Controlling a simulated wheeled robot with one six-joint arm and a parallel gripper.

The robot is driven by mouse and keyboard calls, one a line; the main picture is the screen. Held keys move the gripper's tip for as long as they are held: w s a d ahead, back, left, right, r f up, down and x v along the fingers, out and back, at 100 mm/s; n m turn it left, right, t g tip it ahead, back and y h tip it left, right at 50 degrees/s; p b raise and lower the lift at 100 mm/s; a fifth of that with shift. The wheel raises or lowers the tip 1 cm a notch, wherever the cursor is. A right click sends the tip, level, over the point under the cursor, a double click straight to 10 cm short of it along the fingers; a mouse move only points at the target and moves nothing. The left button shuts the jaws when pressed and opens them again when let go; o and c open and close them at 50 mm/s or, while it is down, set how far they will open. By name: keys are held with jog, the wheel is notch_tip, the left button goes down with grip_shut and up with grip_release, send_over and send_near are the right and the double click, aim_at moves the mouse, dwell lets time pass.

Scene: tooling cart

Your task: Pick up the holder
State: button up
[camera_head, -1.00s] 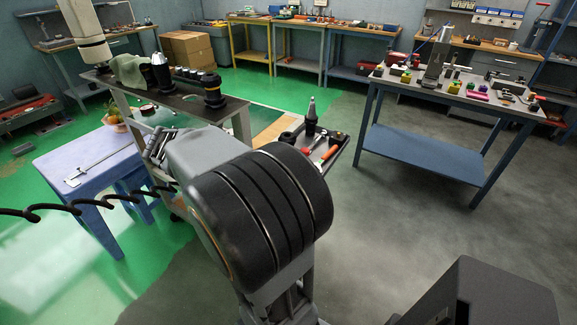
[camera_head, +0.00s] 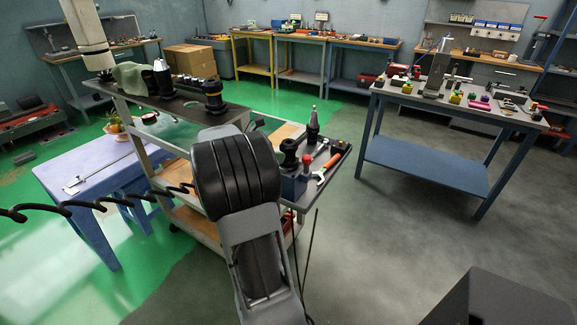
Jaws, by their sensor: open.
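Several dark tool holders stand upright on the tooling cart (camera_head: 170,106). One with a light cone (camera_head: 161,80) is beside the green cloth. Another holder with a pointed metal tip (camera_head: 313,125) stands on the side tray (camera_head: 333,163), near a black round piece (camera_head: 290,152). My arm's black joint hides much of the cart's middle.
The side tray also holds a red-knobbed tool (camera_head: 307,160) and an orange-handled tool (camera_head: 326,174). A lilac table (camera_head: 75,165) is at the left, a blue workbench (camera_head: 425,165) at the right. A white machine column (camera_head: 88,30) hangs at upper left. Floor between tray and workbench is clear.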

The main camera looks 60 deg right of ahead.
aim_at(287, 152)
jog(key=shift+x, duration=3.05)
jog(key=shift+a+f, duration=0.1)
jog(key=c, duration=0.9)
jog(key=shift+w, duration=0.1)
jog(key=shift+c, duration=0.9)
notch_tip(287, 152, up, 18)
jog(key=p, duration=0.2)
jog(key=shift+p, duration=0.45)
